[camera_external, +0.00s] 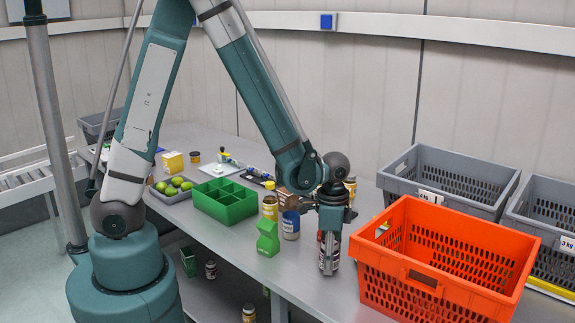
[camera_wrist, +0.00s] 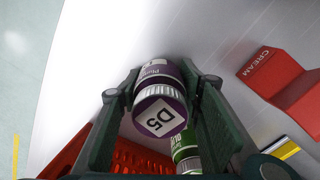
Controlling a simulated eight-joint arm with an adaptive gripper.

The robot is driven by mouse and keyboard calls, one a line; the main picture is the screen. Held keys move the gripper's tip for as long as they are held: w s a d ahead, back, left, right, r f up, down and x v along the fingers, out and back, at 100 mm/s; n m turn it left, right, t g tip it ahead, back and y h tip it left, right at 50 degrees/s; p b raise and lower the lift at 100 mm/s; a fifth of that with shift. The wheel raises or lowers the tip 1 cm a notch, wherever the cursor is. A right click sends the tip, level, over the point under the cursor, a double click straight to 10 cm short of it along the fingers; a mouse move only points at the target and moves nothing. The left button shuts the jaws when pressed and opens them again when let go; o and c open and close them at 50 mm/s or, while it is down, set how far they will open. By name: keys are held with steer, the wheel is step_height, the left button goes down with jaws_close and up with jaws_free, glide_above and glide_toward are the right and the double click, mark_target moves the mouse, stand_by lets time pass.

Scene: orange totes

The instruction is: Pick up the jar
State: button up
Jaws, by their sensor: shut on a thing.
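A jar (camera_wrist: 160,112) with a purple end marked D5 and a purple and white body sits between the two fingers in the wrist view. My gripper (camera_wrist: 162,82) is shut on its sides. In the external view my gripper (camera_external: 329,240) points down beside the orange tote, and the fingers hide most of the jar. I cannot tell whether the jar touches the table.
An orange tote (camera_external: 450,258) stands close on the right, with grey totes (camera_external: 448,158) behind. A green box (camera_external: 268,238), a blue-labelled jar (camera_external: 290,224) and a green divided tray (camera_external: 225,208) stand left. A red CREAM box (camera_wrist: 275,72) shows in the wrist view.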

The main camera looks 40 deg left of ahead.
steer(key=shift+r+p, duration=0.5)
steer(key=shift+r, duration=4.45)
steer(key=shift+r, duration=0.15)
step_height(320, 180, up, 12)
steer(key=w+d+m+p, duration=0.1)
steer(key=w+d+m, duration=0.1)
steer(key=d, duration=0.6)
steer(key=w+d+m+p, duration=0.1)
steer(key=w+d+m, duration=0.1)
steer(key=d, duration=0.6)
steer(key=s+d+m+p, duration=0.1)
steer(key=d+m, duration=0.1)
steer(key=d, duration=1.2)
step_height(320, 180, down, 11)
steer(key=shift+d+f+m, duration=0.2)
steer(key=shift+d+m, duration=0.1)
steer(key=shift+d, duration=0.05)
steer(key=shift+f, duration=3.15)
